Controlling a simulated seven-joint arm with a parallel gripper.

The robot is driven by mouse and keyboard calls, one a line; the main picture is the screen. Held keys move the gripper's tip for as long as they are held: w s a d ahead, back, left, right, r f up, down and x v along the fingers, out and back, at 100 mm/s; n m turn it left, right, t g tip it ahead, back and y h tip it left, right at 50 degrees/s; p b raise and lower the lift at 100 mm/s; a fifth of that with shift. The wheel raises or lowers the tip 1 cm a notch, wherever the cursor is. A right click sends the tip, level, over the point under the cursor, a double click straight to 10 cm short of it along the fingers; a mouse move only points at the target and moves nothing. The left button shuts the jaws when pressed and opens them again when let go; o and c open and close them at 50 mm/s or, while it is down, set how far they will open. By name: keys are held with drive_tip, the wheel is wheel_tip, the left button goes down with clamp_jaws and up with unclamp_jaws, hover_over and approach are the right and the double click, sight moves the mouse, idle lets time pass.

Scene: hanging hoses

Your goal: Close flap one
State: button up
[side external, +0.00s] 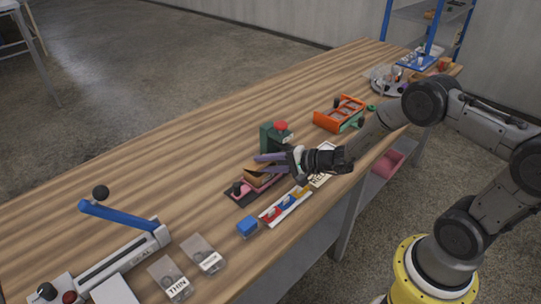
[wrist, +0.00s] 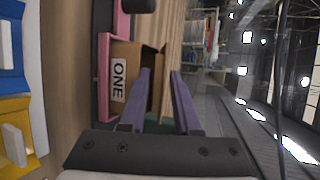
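A small brown cardboard box (side external: 258,178) sits in a dark and pink holder (side external: 240,191) near the middle of the bench. In the wrist view the box (wrist: 124,52) shows a white label (wrist: 119,80) reading "ONE", and its brown panels stand partly open. My gripper (side external: 257,163) is level, with its purple fingers over the top of the box. In the wrist view my gripper (wrist: 161,72) has its two fingers apart, with a brown panel edge showing in the gap. I cannot tell whether a finger touches it. The far side of the box is hidden.
A green block with a red knob (side external: 276,137) stands just behind my gripper. An orange rack (side external: 340,113) is farther up the bench. A tray with red, blue and yellow parts (side external: 285,207) lies in front. A blue lever (side external: 118,216) rises at left. Bare wood lies behind.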

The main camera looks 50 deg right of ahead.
drive_tip(key=shift+r, duration=0.1)
drive_tip(key=shift+w+r+m+g, duration=0.2)
drive_tip(key=shift+w+r+g, duration=0.1)
drive_tip(key=shift+g, duration=0.6)
drive_tip(key=shift+w+r+m+g, duration=0.2)
drive_tip(key=shift+r+g, duration=0.1)
drive_tip(key=shift+g, duration=0.6)
drive_tip(key=shift+w+r+m+g+h, duration=0.3)
drive_tip(key=shift+w+g, duration=0.15)
drive_tip(key=shift+g, duration=0.7)
drive_tip(key=shift+w+r+m+g+h, duration=0.25)
drive_tip(key=shift+w+g, duration=0.2)
drive_tip(key=shift+g, duration=0.7)
drive_tip(key=v, duration=1.4)
drive_tip(key=s+a+r+n, duration=0.3)
drive_tip(key=s+a+r, duration=0.1)
drive_tip(key=s+r, duration=0.2)
drive_tip(key=s+a+r+n+t+h, duration=0.1)
drive_tip(key=s+a+r+n, duration=0.2)
drive_tip(key=s+r, duration=0.4)
drive_tip(key=shift+a+r, duration=0.35)
